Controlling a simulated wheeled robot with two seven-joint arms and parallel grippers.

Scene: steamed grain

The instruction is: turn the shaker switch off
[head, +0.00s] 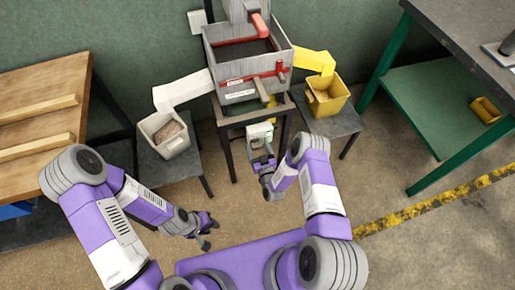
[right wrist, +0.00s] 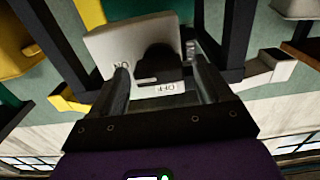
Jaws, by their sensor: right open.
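The shaker switch is a pale box (head: 260,131) mounted low under the shaker (head: 247,75). In the right wrist view the switch box (right wrist: 118,45) fills the upper middle, with a dark knob (right wrist: 157,62) and "ON" and "OFF" labels seen upside down. My right gripper (head: 262,152) is at the box. Its open fingers, also seen in the right wrist view (right wrist: 160,78), lie on either side of the knob; I cannot tell whether they touch it. My left gripper (head: 212,231) hangs open and empty at the lower middle left, away from the switch.
A white bin (head: 165,145) stands on a stool under the white chute, left of the shaker. A yellow bin (head: 326,103) stands on another stool to the right. A wooden table (head: 40,100) is at left, and a green-framed bench (head: 430,105) at right.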

